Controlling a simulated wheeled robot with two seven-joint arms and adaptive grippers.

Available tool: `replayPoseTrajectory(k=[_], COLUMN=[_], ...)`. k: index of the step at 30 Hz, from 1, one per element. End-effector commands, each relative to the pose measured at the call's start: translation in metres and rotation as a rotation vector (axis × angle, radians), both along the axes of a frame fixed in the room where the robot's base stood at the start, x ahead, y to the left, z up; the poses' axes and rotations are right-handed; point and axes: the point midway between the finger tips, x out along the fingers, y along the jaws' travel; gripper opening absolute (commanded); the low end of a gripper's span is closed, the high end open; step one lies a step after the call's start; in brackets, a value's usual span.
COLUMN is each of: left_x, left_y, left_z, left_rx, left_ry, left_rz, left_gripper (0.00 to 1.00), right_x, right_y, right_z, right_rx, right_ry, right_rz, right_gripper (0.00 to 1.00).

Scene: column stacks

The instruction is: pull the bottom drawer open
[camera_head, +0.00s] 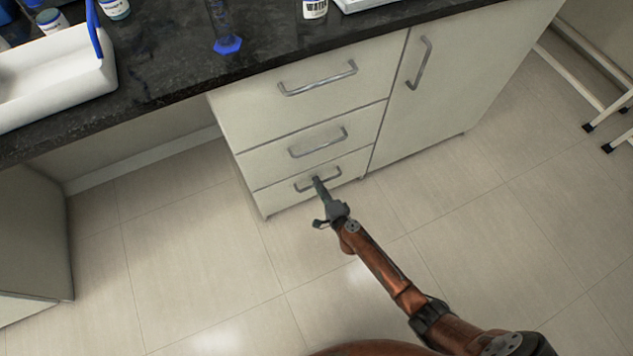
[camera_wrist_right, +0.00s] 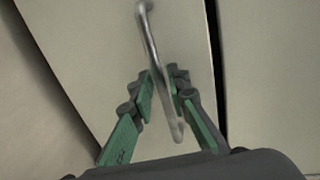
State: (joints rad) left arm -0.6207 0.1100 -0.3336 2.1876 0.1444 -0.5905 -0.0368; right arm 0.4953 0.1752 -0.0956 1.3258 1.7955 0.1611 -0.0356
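The bottom drawer (camera_head: 285,193) is the lowest of three in the pale cabinet under the bench. Its front looks flush with the drawers above it. It has a grey metal bar handle (camera_head: 332,174). My right gripper (camera_head: 317,182) reaches down to the middle of this handle. In the right wrist view, the handle (camera_wrist_right: 151,32) passes between the two green-and-grey fingers (camera_wrist_right: 164,80), which are drawn in close on both sides of the bar. The gripper looks shut on the handle; the fingers hide part of it. My left gripper is not in view.
The middle drawer (camera_head: 270,160) and top drawer (camera_head: 240,108) are closed above, and a cupboard door (camera_head: 450,90) is closed on the right. The dark benchtop (camera_head: 160,60) overhangs, with a white tray (camera_head: 60,95) and a blue-based cylinder (camera_head: 227,45). The tiled floor (camera_head: 220,270) in front is clear.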

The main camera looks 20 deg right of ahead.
Motion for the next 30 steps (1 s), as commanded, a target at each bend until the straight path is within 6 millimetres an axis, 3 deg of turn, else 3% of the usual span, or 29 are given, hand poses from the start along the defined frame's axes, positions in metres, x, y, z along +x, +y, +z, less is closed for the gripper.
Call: replayPoseTrajectory(k=[11,18,30], left_x=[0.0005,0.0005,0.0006], left_y=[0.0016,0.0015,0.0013], left_z=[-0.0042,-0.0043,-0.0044], left_rx=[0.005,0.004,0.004], left_ry=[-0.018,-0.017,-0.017], left_rz=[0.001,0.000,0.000], left_gripper=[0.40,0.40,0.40], right_x=[0.0072,0.0069,0.0066], right_y=[0.0002,0.0002,0.0002], right_z=[-0.0006,-0.0009,-0.0014], right_rx=[-0.001,0.000,0.000], right_ry=[0.000,0.000,0.000], right_rz=[0.000,0.000,0.000], right_gripper=[0.16,0.00,0.00])
